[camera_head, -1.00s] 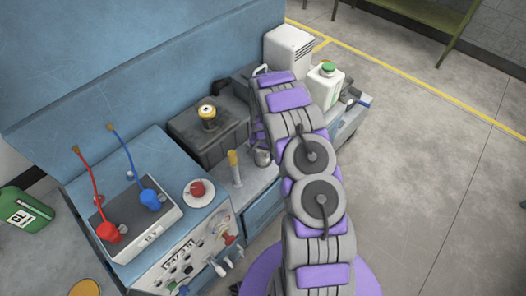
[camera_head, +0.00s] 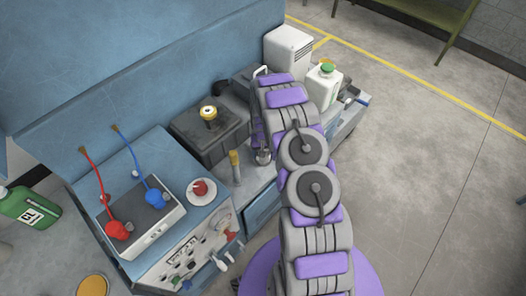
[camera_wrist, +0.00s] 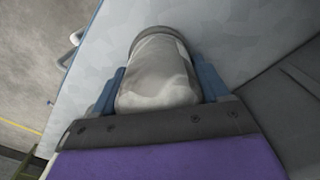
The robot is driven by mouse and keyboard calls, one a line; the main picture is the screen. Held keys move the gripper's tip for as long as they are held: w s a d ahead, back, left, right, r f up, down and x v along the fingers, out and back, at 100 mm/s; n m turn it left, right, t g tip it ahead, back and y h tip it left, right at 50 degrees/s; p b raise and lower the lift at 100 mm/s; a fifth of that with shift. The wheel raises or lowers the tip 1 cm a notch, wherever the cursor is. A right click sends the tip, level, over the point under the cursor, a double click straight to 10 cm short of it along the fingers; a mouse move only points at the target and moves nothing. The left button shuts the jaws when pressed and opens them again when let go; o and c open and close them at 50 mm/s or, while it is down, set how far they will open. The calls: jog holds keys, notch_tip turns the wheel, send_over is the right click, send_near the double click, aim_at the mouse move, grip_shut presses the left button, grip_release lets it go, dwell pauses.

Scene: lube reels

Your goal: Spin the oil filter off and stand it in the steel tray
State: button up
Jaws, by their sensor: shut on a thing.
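In the wrist view, a pale grey-white, rounded cylinder, which looks like the oil filter (camera_wrist: 158,75), sits between the blue fingers of my gripper (camera_wrist: 160,88). The gripper is shut on it. A darker grey rim shows at its far end. Whether it still touches a mount there I cannot tell. In the head view, my grey and purple arm reaches over the bench and hides most of the gripper and filter. I cannot make out the steel tray with certainty in either view.
A control console (camera_head: 138,230) is at lower left. Open floor lies to the right.

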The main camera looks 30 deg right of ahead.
jog(key=n+p, duration=0.2)
jog(key=n, duration=0.1)
jog(key=shift+a+r, duration=0.1)
jog(key=shift+f+n+p, duration=0.2)
jog(key=shift+n+p, duration=0.3)
jog(key=shift+n, duration=0.6)
jog(key=shift+s+r+n+p, duration=0.1)
jog(key=shift+s+n+p, duration=0.1)
jog(key=shift+n+p, duration=1.4)
jog(key=shift+n, duration=0.6)
jog(key=shift+w+n, duration=0.1)
jog(key=shift+n, duration=0.2)
jog(key=shift+p, duration=0.3)
jog(key=n+p, duration=0.2)
jog(key=shift+n, duration=0.4)
jog(key=shift+f+n+p, duration=0.25)
jog(key=shift+n+p, duration=0.8)
jog(key=shift+n, duration=0.15)
